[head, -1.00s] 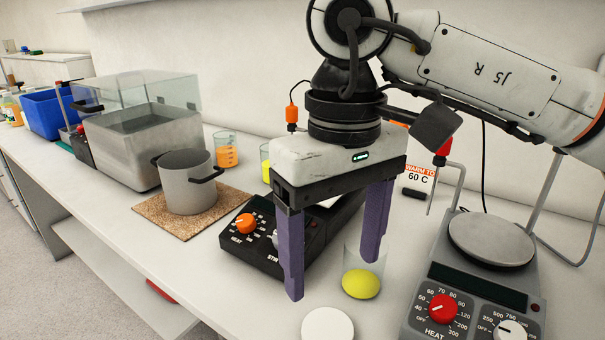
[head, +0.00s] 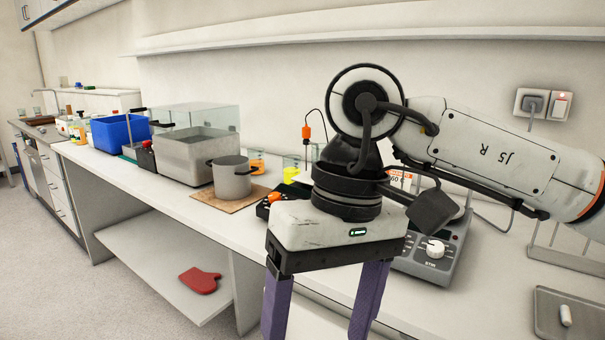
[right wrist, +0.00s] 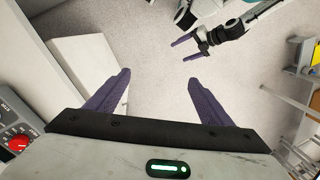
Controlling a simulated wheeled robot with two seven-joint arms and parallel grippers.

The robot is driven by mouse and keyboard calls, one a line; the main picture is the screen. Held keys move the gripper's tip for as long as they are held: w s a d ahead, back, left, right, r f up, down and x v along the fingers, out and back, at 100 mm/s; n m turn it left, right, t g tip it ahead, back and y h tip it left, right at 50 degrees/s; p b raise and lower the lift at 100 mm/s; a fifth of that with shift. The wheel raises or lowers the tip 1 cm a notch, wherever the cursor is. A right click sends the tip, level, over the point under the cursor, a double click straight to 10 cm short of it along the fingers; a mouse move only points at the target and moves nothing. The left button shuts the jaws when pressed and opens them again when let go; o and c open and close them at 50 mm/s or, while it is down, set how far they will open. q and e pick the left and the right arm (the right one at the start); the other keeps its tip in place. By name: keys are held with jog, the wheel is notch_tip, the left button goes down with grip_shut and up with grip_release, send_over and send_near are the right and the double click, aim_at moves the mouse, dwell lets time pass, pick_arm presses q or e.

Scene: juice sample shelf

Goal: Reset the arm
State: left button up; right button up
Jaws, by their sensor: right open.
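My right gripper shows at the bottom centre of the head view, its arm coming in from the right. Its two purple fingers are apart with nothing between them, as the right wrist view shows at the gripper (right wrist: 160,80). It is over the counter's front edge, with pale floor below the fingers in the wrist view. The fingertips are cut off in the head view. My left gripper (right wrist: 186,48) shows small at the top of the right wrist view, its purple fingers apart and empty over the floor. It is not in the head view.
On the counter are a grey pot (head: 231,182) on a cork mat, a water bath (head: 190,155), a blue bin (head: 118,134) and a hot plate (head: 432,240). A red mitt (head: 200,280) lies on the lower shelf. The floor at left is clear.

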jog(key=s+a+f+m+g+y, duration=0.2)
jog(key=s+a+m+g+y, duration=0.3)
jog(key=a, duration=0.5)
jog(key=s+a+r+m+g+y, duration=0.35)
jog(key=a+r+m+y, duration=0.2)
jog(key=y, duration=0.25)
jog(key=w+d+r+m+t+y, duration=0.3)
jog(key=w+m+t+y, duration=0.6)
jog(key=m, duration=0.9)
jog(key=w+d+f+m+t+h, duration=0.6)
jog(key=f+m+t, duration=0.3)
jog(key=m, duration=0.6)
jog(key=w+d+f+m+t+h, duration=0.55)
jog(key=f+m+t, duration=0.4)
jog(key=m, duration=0.45)
jog(key=s+d+f+m+g+h, duration=0.1)
jog(key=s+d+f+m+h, duration=0.2)
jog(key=f, duration=0.4)
jog(key=s+d+f+m+g+h, duration=0.2)
jog(key=d+f+m, duration=0.25)
jog(key=f, duration=0.25)
jog(key=s+d+f+m+g+h, duration=0.1)
jog(key=s+d+f+m+h, duration=0.15)
jog(key=f+m, duration=0.35)
jog(key=s+d+f+m+g+h, duration=0.2)
jog(key=s+d+f+m+g, duration=0.2)
jog(key=s+f, duration=0.8)
jog(key=shift+s+d+g+p, duration=0.2)
jog(key=shift+d+g+p, duration=0.2)
jog(key=shift+g, duration=0.2)
